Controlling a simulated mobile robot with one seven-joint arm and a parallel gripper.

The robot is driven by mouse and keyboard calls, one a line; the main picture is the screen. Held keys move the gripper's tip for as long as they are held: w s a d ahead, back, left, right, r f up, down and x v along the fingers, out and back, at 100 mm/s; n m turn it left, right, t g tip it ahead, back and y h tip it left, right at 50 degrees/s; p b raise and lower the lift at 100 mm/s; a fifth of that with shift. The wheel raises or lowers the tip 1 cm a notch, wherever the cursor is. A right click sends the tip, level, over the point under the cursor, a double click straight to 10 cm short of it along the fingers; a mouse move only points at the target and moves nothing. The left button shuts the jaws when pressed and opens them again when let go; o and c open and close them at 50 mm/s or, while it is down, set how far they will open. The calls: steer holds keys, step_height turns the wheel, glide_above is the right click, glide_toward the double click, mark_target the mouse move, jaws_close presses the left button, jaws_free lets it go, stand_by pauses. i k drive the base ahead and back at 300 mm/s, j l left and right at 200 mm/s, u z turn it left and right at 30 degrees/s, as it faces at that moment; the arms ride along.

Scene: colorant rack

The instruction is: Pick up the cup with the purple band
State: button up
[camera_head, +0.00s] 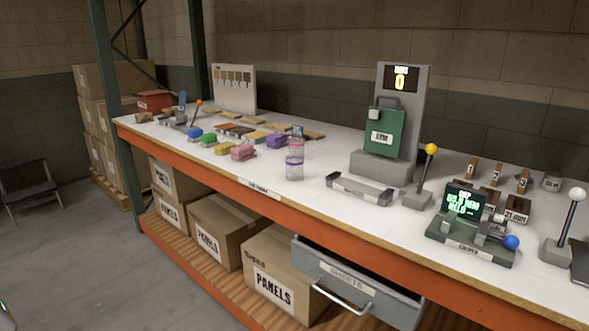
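A clear cup with a purple band (294,171) stands upright near the front edge of the white bench top, left of the middle of the view. A second clear piece with a pink band (296,143) shows directly above it in the picture. I cannot tell whether that piece is stacked on the cup or stands behind it. My gripper is not in view.
Colored blocks, among them a pink one (243,152) and a purple one (277,141), lie left of the cup. A grey bar-shaped fixture (360,189) and a green-fronted machine (384,130) stand to its right. A grey drawer (355,285) hangs open below the bench.

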mark_target(293, 163)
steer(key=i+j, duration=0.15)
steer(key=i, duration=0.3)
steer(key=i+j+z, duration=0.1)
steer(key=i, duration=0.35)
steer(key=i+j, duration=0.15)
steer(key=i, duration=0.25)
steer(key=z, duration=0.05)
